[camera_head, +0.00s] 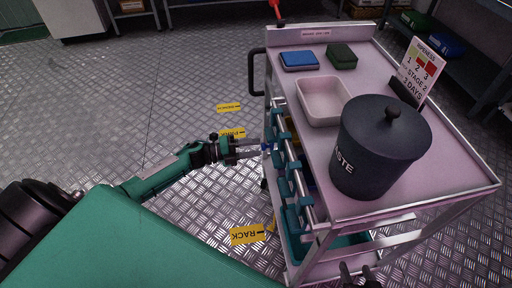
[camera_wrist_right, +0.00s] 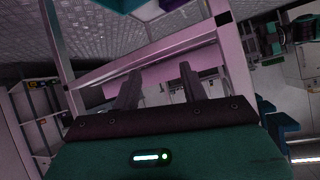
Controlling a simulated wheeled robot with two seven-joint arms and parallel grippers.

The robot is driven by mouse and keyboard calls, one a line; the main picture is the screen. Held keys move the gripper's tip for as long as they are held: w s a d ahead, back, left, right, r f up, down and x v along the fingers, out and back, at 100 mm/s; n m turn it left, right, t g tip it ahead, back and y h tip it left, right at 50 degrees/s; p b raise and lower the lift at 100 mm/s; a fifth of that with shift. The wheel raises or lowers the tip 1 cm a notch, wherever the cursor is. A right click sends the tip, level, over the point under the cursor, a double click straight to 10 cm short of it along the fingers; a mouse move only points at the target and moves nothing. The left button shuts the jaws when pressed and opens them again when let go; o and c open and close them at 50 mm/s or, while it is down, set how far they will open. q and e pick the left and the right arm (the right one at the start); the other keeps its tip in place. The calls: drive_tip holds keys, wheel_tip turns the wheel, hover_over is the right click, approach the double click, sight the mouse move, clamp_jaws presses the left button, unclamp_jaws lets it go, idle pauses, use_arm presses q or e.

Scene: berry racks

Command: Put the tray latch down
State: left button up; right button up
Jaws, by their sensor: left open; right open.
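The pink-topped cart (camera_head: 452,178) stands right of centre in the head view. Along its left side, a rail carries several teal clip-like parts (camera_head: 291,168); I cannot tell which piece is the tray latch. Teal trays (camera_head: 292,222) show on the lower level. My left gripper (camera_head: 258,148) is open, with its fingertips at the cart's left side, close to a small blue part; whether they touch is unclear. My right gripper (camera_head: 359,273) is open and empty at the bottom edge, in front of the cart. Its spread fingers also show in the right wrist view (camera_wrist_right: 160,86).
On the cart top stand a dark lidded waste bin (camera_head: 378,150), a pale tub (camera_head: 324,101), a blue box (camera_head: 299,60), a dark green box (camera_head: 342,56) and a ripeness sign (camera_head: 418,70). Shelves stand behind.

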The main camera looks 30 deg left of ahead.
use_arm(q)
drive_tip(key=v, duration=1.2)
drive_tip(key=shift+s+a, duration=0.15)
use_arm(e)
drive_tip(key=shift+d+g+h, duration=0.3)
drive_tip(key=shift+d, duration=0.25)
drive_tip(key=shift+s, duration=0.15)
